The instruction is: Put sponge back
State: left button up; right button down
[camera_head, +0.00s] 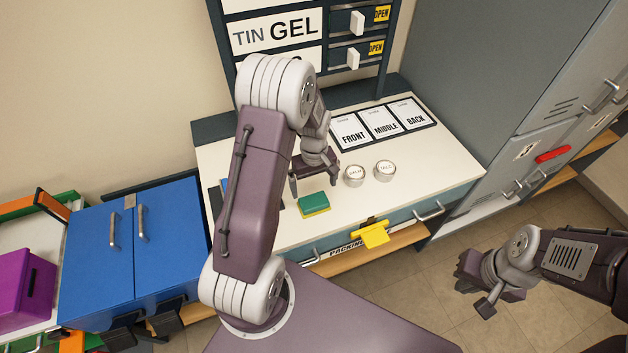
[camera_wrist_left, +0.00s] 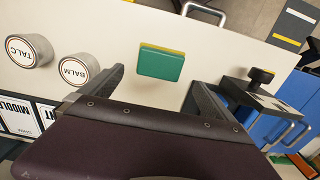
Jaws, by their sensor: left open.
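The sponge (camera_head: 314,204), green on top and yellow below, lies flat on the white bench top near its front edge. In the left wrist view the sponge (camera_wrist_left: 160,65) shows beyond and between the fingers. My left gripper (camera_head: 315,186) is open and empty above the bench, just behind the sponge. My right gripper (camera_head: 474,288) is off to the right over the floor, its fingers apart and empty. A dark tray at the bench's left is partly hidden by my left arm; in the left wrist view the dark tray (camera_wrist_left: 240,92) carries a black-knobbed item (camera_wrist_left: 261,77).
Two round tins, BALM (camera_head: 354,175) and TALC (camera_head: 385,170), stand right of the left gripper. FRONT, MIDDLE and BACK cards (camera_head: 384,124) lie behind them. A yellow piece (camera_head: 374,233) hangs at the bench front. Blue cabinet (camera_head: 140,240) stands left; grey lockers (camera_head: 545,150) stand right.

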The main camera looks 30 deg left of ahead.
pick_arm(q)
jog(key=s+d+r+m, duration=0.3)
jog(key=s+r+m, duration=0.1)
jog(key=s+m, duration=0.1)
jog(key=s+d+r+m+t, duration=0.1)
jog(key=s+d+r+m, duration=0.2)
jog(key=s, duration=0.4)
jog(key=shift+s+d+r+m, duration=0.25)
jog(key=shift+d+r+m, duration=0.15)
jog(key=shift+d+m, duration=0.4)
